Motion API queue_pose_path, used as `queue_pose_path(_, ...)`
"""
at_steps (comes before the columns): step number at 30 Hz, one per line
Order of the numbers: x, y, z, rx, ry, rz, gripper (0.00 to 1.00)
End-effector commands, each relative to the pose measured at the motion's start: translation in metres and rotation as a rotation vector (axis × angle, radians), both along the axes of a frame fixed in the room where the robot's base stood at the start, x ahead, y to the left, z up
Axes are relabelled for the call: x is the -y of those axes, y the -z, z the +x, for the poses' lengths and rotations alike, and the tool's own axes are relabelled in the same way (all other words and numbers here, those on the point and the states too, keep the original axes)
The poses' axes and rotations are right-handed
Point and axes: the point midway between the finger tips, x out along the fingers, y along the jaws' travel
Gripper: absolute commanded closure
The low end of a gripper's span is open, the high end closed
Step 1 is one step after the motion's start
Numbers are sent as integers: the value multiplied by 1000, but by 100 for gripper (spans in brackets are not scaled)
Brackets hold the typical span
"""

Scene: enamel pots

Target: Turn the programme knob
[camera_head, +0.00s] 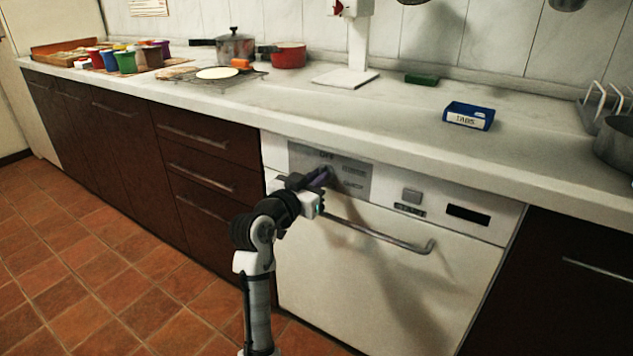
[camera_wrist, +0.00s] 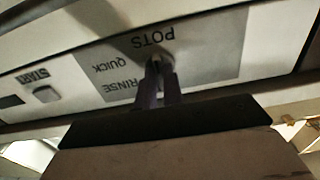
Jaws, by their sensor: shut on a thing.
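The programme knob (camera_wrist: 160,64) is a small dark knob on the grey panel (camera_wrist: 215,65) of the white dishwasher (camera_head: 370,275). In the wrist view my gripper (camera_wrist: 159,82) has both fingers closed around it, and they cover much of it. In the head view my gripper (camera_head: 322,176) reaches the panel from the left, and the knob is mostly hidden behind the fingers. The wrist view shows the labels POTS, QUICK and RINSE upside down around the knob; OFF reads at the top in the head view. I cannot tell where the knob points.
A START button (camera_head: 411,195) and a dark display (camera_head: 468,214) are to the right on the front. A metal door handle (camera_head: 385,238) runs just below my gripper. The counter (camera_head: 400,105) overhangs above, with a blue TABS box (camera_head: 469,115) on it. Tiled floor (camera_head: 110,270) is free at left.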

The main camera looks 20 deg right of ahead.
Motion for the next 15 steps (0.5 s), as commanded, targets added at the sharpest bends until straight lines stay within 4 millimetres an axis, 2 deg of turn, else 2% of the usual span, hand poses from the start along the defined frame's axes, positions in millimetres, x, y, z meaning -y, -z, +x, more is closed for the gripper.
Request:
queue_pose_path(10,0,0,0,4,0,3,100)
queue_pose_path(11,0,0,0,4,0,3,90)
queue_pose_path(15,0,0,0,3,0,2,71)
